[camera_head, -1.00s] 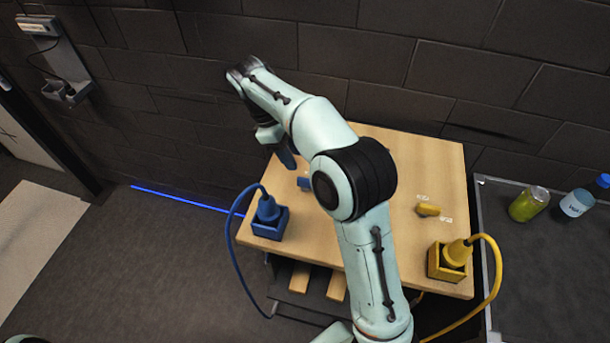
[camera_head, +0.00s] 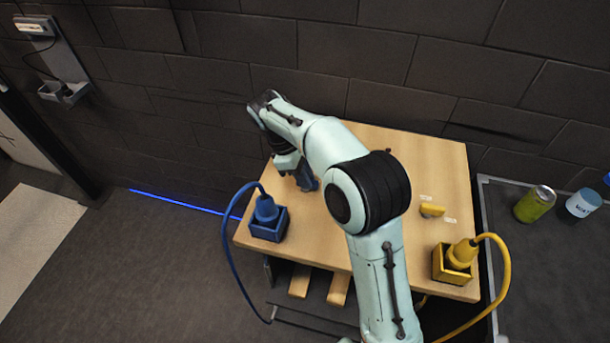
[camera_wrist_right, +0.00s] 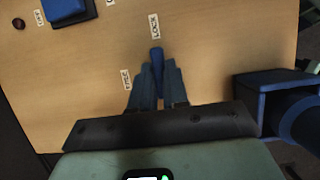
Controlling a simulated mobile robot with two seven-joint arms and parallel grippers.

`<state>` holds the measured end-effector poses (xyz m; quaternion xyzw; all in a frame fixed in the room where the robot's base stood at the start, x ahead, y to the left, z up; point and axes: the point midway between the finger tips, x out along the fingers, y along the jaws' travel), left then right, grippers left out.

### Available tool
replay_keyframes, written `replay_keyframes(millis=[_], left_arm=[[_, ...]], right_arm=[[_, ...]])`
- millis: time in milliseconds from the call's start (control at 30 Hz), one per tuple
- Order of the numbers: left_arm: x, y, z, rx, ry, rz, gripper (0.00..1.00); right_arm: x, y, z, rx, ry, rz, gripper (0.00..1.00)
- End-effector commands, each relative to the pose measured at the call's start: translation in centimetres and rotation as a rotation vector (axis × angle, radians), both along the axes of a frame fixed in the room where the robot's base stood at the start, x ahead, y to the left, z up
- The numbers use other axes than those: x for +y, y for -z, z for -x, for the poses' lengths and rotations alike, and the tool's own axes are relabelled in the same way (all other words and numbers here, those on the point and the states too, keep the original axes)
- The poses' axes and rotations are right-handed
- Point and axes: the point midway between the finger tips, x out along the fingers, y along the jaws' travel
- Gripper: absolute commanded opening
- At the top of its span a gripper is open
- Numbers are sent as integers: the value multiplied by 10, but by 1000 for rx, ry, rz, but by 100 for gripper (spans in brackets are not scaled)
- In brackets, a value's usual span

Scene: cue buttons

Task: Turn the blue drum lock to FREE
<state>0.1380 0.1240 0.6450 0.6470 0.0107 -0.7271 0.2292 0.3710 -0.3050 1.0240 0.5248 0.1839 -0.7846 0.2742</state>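The blue drum lock (camera_wrist_right: 157,57) shows in the right wrist view as a narrow blue handle on the wooden top (camera_wrist_right: 210,45). It points up toward the LOCK label (camera_wrist_right: 154,26); the FREE label (camera_wrist_right: 126,79) lies to its left. My right gripper (camera_wrist_right: 158,68) has one finger on each side of the handle, very close to it. Whether the fingers press on it cannot be told. In the head view the right gripper (camera_head: 307,184) reaches down to the wooden top, and my arm hides much of the middle. My left gripper is out of view.
A blue plug in a blue socket box (camera_head: 268,225) stands left of the gripper, its cable looping down. A yellow handle (camera_head: 432,210) and a yellow plug in its box (camera_head: 455,264) are at the right.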

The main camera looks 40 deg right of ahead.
Motion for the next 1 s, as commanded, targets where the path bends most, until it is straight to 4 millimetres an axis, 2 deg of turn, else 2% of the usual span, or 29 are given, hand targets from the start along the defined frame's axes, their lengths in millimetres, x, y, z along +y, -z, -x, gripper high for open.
replay_keyframes(millis=[467, 1000], left_arm=[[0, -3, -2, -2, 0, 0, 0], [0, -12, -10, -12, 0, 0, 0]], right_arm=[[0, 0, 0, -1, -79, 1, 0], [0, 0, 0, 0, -540, 0, 0]])
